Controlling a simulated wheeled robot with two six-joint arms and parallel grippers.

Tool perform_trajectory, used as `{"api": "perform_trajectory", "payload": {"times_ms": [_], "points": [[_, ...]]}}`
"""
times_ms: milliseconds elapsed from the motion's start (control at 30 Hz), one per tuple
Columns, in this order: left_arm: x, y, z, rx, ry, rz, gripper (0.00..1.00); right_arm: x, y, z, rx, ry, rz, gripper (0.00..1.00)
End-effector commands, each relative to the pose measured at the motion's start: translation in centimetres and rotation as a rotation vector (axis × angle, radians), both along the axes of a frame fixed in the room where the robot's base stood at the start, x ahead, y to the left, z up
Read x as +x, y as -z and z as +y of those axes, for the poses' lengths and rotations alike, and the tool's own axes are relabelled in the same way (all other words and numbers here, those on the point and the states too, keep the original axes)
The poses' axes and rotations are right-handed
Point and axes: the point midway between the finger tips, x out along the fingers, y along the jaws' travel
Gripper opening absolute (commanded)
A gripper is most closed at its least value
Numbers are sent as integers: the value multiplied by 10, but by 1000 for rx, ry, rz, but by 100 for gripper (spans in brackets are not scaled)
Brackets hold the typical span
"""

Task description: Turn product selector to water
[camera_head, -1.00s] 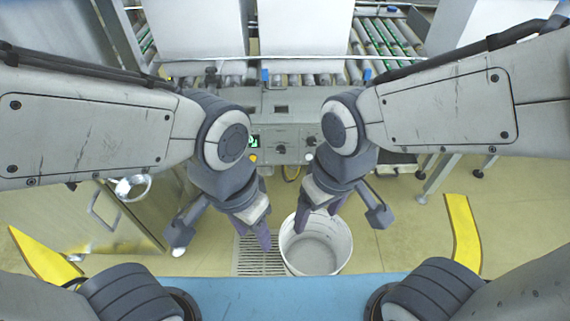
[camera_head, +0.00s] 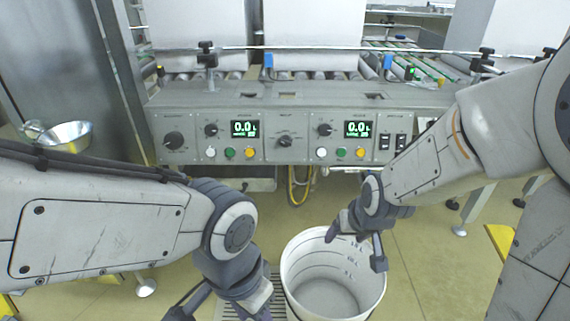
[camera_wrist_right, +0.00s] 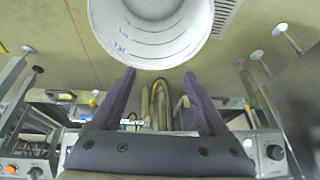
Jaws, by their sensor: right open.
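The grey control panel (camera_head: 265,140) stands upright across the middle of the head view. It bears several black knobs: a large left knob (camera_head: 172,140), a smaller knob (camera_head: 211,130), a centre knob (camera_head: 285,141) and a right knob (camera_head: 324,129). Their labels are too small to read, so I cannot tell which is the product selector. My right gripper (camera_head: 332,232) is below and in front of the panel, beside the bucket rim. In the wrist view its two purple fingers (camera_wrist_right: 159,76) are spread and empty. My left gripper (camera_head: 250,300) is low, its fingers cut off by the frame.
Two green displays (camera_head: 245,128) and several coloured buttons (camera_head: 229,152) sit among the knobs. Rollers and white boxes (camera_head: 313,30) lie behind. A metal bowl (camera_head: 65,135) is at left.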

Motion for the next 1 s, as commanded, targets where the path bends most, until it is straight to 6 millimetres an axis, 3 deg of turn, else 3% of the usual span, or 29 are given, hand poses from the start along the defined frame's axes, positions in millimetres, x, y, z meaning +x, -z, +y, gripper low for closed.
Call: {"api": "perform_trajectory", "payload": {"times_ms": [33,100,300,400,533,700,867,1000], "points": [[0,31,0,0,0,0,50,25,32,8,21,22,-70,78],[0,38,0,0,0,0,50,62,33,24,53,55,-191,78],[0,41,0,-1,0,-1,50,148,10,78,136,148,-553,78],[0,41,0,-1,0,-1,50,176,-9,104,162,205,-743,78],[0,40,0,-1,0,-1,50,191,-30,129,175,272,-952,78],[0,40,0,-1,0,-1,50,190,-46,144,172,326,-1109,78],[0,45,0,0,0,0,50,197,-49,145,170,345,-1154,78],[0,55,0,0,0,0,50,219,-48,141,170,347,-1155,78]]}}
